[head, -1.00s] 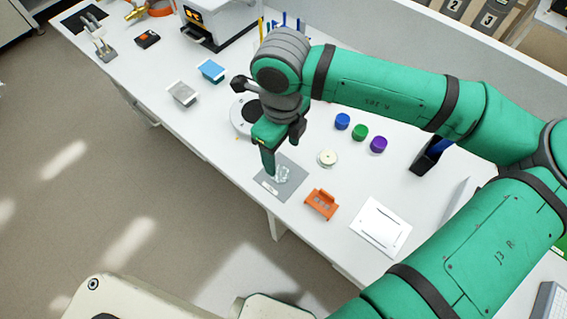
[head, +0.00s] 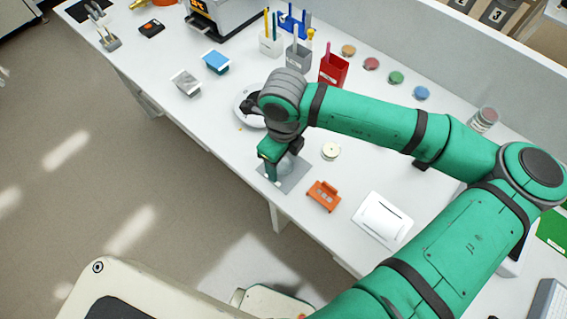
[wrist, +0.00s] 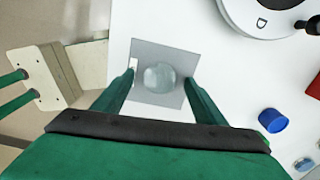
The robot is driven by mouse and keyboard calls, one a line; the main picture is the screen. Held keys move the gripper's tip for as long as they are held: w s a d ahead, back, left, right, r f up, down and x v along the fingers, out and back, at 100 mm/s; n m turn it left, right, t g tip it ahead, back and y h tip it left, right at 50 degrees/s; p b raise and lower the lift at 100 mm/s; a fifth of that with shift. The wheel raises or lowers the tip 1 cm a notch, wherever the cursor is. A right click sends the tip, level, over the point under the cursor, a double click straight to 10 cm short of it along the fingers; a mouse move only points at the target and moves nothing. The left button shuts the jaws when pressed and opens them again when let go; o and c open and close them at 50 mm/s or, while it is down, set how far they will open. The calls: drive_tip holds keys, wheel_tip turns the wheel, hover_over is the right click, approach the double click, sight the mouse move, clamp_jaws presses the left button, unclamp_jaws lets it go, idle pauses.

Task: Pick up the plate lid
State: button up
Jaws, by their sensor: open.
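A clear round plate (wrist: 160,76) sits on a grey square mat (wrist: 153,52) in the wrist view. Its lid cannot be told apart from the dish below it. My gripper (wrist: 158,82) is open, with one finger on each side of the clear plate and a gap to it on both sides. In the head view, my gripper (head: 273,174) is low over the grey mat (head: 294,184) near the bench's front edge, and it partly hides the plate. How far the fingertips are above the mat is hard to tell.
An orange holder (head: 324,196) and a white tray (head: 382,219) lie to the right of the mat. A small cream disc (head: 331,151) is behind it. A round white device (wrist: 262,18) and a blue cap (wrist: 273,120) are nearby. A red bin (head: 333,70) stands farther back.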

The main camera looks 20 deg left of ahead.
drive_tip(key=c, duration=1.1)
drive_tip(key=shift+r, duration=0.15)
